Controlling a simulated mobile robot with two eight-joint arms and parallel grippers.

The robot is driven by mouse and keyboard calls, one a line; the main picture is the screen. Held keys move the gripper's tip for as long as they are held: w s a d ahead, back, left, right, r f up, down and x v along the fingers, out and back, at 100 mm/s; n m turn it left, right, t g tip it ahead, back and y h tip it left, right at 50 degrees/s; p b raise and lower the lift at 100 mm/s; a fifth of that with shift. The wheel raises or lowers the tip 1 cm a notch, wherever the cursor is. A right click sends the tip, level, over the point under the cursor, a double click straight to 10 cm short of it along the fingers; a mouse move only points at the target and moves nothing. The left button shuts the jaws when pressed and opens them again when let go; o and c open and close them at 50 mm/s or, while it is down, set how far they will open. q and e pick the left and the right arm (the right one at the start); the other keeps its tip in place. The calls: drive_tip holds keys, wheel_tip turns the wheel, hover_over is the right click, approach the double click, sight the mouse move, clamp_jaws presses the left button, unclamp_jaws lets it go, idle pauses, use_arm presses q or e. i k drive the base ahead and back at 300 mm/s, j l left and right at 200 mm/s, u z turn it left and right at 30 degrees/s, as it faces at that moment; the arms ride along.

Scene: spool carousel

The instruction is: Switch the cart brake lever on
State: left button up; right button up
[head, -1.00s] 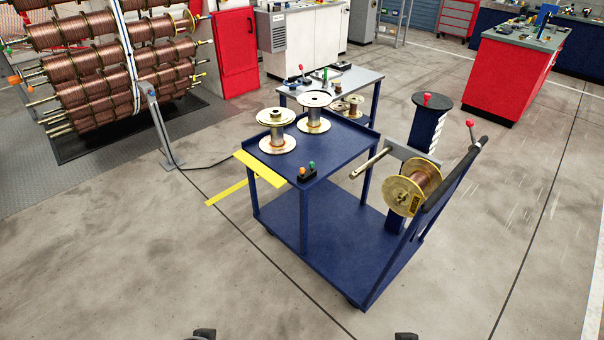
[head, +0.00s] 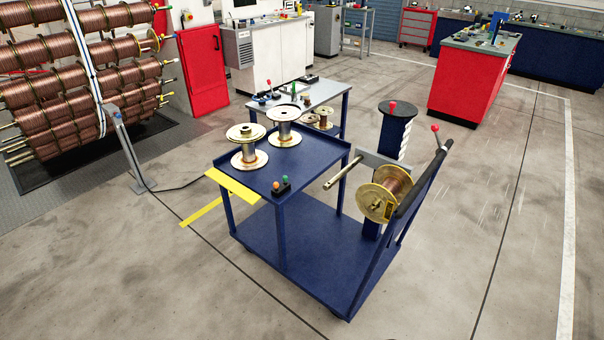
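The blue cart (head: 290,255) stands in the middle of the head view, with a dark push handle (head: 424,178) sloping up at its right end. A lever with a red ball knob (head: 435,128) rises beside the top of this handle and leans slightly left. I take it for the brake lever; its base is partly hidden by the handle, and I cannot tell its on or off position. Neither of my grippers shows in the head view, and nothing touches the lever.
Two spools (head: 247,157) stand on the cart's upper shelf by a small button box (head: 281,186). A wire spool (head: 377,203) hangs near a bar at the right. A dark post with a red button (head: 392,106) stands behind. Floor at front and right is clear.

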sight(434, 127)
drive_tip(key=i+l, duration=0.25)
drive_tip(key=l, duration=0.15)
drive_tip(key=i+l+u, duration=0.1)
drive_tip(key=i+l, duration=0.45)
drive_tip(key=l, duration=0.2)
drive_tip(key=u, duration=0.05)
